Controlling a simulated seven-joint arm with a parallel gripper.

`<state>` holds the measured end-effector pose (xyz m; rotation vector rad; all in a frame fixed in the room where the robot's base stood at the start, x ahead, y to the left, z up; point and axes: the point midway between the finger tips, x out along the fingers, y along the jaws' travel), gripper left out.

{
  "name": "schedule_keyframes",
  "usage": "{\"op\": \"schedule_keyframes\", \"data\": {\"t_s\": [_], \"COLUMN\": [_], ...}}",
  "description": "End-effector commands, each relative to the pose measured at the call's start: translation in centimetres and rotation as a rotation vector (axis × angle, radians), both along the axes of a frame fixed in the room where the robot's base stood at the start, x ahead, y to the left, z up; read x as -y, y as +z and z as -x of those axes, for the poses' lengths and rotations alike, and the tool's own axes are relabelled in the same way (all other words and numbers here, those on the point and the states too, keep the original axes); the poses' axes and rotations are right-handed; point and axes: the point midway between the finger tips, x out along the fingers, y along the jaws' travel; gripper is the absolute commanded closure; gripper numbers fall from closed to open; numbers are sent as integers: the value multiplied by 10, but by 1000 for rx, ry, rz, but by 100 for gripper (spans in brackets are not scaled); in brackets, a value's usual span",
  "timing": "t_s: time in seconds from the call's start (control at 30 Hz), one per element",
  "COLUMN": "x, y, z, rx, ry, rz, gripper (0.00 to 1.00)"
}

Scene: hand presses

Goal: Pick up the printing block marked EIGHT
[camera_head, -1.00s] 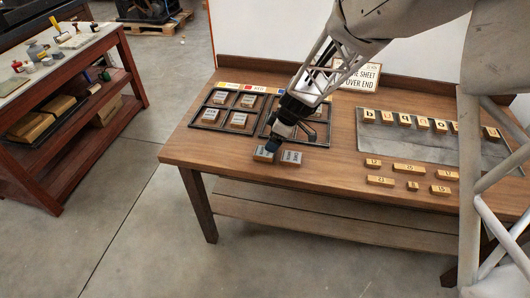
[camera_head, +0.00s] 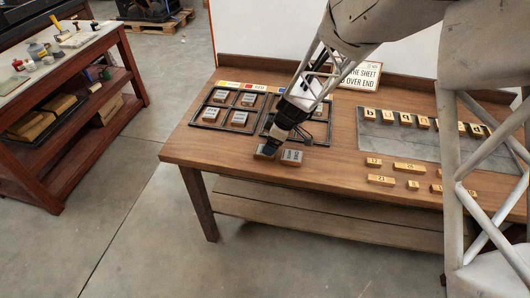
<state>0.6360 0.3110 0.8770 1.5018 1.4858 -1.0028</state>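Two grey-topped wooden printing blocks sit near the front edge of the table, below the dark frames. The right block (camera_head: 292,156) is in clear view, with small lettering I cannot read surely. The left block (camera_head: 264,153) is partly hidden by my gripper (camera_head: 272,147), whose tip is down at it. I cannot tell whether the fingers are around it or only above it. More blocks of the same kind (camera_head: 239,118) lie in the left dark frame; their words are too small to read. I cannot tell which block is marked EIGHT.
The left frame (camera_head: 207,125) has several blocks in its compartments; the right frame is partly behind my arm. A grey plate (camera_head: 400,143) with letter blocks and several yellow number blocks (camera_head: 380,180) fill the right side. A sign (camera_head: 360,74) stands behind.

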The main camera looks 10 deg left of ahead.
Motion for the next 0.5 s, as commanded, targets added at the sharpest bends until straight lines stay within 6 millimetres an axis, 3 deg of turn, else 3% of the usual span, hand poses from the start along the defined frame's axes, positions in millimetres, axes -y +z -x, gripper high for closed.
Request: {"op": "schedule_keyframes", "data": {"t_s": [0.5], "x": [-17], "y": [-39], "z": [-1], "rx": [-1], "ry": [0], "rz": [1], "gripper": [11]}}
